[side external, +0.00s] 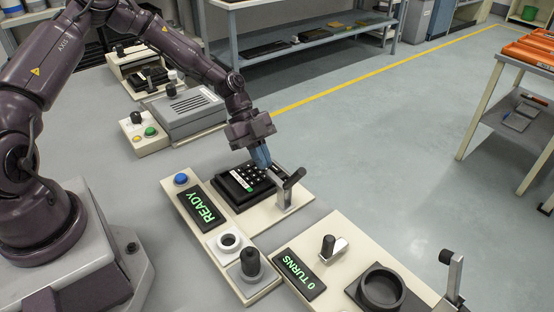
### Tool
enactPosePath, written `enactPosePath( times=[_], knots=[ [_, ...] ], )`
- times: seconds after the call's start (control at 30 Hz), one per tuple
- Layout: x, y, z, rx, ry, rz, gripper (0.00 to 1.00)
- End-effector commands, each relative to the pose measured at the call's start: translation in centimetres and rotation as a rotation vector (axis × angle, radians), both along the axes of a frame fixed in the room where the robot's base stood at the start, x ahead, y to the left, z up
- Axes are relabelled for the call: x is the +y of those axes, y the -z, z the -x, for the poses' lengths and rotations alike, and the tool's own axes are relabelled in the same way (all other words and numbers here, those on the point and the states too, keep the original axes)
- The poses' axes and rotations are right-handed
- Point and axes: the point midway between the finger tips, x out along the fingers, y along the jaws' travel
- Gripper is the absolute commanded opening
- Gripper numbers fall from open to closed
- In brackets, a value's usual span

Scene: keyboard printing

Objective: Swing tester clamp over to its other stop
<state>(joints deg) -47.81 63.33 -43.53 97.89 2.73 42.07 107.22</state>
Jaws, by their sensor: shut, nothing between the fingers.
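The tester (226,228) is a cream base plate with a green "READY" display (202,207). A black keypad-like unit (237,188) with dark keys lies on it. The tester clamp (284,196), a metal lever with a black handle (294,178), stands at the right edge of the unit. Its metal arm reaches up toward the unit's far right corner. My gripper (268,166), with blue fingers, is shut and empty, pointing down over the unit's far edge beside the clamp. Whether the fingertips touch the clamp cannot be told.
A second station with a "0 TURNS" display (299,274) and a round black cup (381,288) stands at the front right. A grey box (185,112) stands behind.

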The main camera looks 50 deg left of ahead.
Motion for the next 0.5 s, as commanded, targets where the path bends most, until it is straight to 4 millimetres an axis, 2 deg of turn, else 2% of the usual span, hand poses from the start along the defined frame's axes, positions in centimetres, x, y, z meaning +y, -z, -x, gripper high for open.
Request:
enactPosePath(
  times=[0.2,0.5],
  knots=[
    [0.3,-4.0,-0.1,-0.006,-0.004,-0.003,0.0],
    [5.2,-8.6,-0.1,-0.003,-0.004,-0.002,0.0]
  ],
)
